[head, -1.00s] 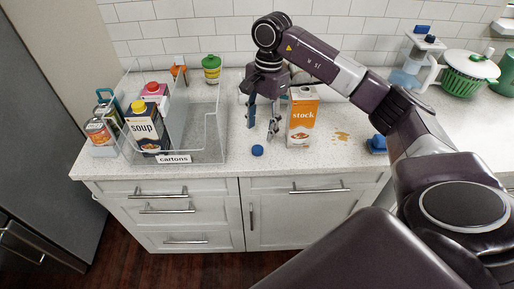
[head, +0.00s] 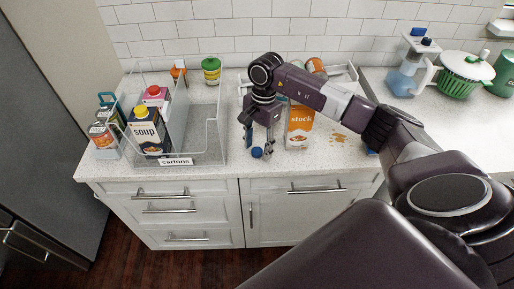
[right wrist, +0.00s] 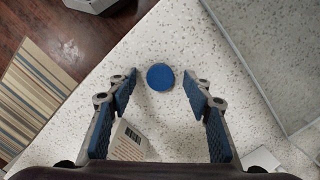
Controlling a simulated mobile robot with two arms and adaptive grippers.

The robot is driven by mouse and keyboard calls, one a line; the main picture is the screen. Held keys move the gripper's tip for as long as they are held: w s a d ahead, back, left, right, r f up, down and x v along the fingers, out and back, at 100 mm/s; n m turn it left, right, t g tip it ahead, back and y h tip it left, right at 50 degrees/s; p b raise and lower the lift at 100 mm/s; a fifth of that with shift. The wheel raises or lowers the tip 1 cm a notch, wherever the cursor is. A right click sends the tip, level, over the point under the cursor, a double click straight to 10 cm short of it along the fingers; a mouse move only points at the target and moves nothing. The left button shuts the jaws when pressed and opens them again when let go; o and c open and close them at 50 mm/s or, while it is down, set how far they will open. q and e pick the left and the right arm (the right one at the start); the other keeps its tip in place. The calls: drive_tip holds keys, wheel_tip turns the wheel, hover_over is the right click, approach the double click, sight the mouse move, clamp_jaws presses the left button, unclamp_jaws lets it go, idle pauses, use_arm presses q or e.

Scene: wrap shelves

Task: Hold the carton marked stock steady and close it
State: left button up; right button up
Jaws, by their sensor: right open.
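The orange and white carton marked stock (head: 300,130) stands upright on the counter, its top partly hidden behind my right arm. A pale carton side with a barcode (right wrist: 130,140) shows low in the right wrist view, beside the left finger. A round blue cap (head: 257,152) lies on the counter left of the carton. My right gripper (head: 259,143) points down over the cap, open and empty. In the right wrist view the cap (right wrist: 160,77) lies between and slightly beyond the open fingertips. My left gripper is not in view.
A clear bin labelled cartons (head: 196,158) stands left, holding a soup carton (head: 147,132) and others. A brown spill (head: 338,137) lies right of the stock carton. A second clear bin (head: 345,73) is behind my arm. The counter's front edge is close to the cap.

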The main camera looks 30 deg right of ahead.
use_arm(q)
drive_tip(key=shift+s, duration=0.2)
use_arm(e)
drive_tip(key=shift+f, duration=0.15)
drive_tip(key=c, duration=0.8)
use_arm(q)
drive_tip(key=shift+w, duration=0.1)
use_arm(e)
drive_tip(key=shift+o, duration=0.2)
drive_tip(key=shift+r, duration=0.55)
wheel_tip(320, 180, up, 12)
drive_tip(key=r+b, duration=0.1)
drive_tip(key=b, duration=0.3)
wheel_tip(320, 180, up, 4)
hover_over(257, 150)
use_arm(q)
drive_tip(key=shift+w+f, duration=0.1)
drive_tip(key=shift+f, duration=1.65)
use_arm(e)
drive_tip(key=shift+s+r, duration=0.1)
drive_tip(key=shift+r, duration=0.9)
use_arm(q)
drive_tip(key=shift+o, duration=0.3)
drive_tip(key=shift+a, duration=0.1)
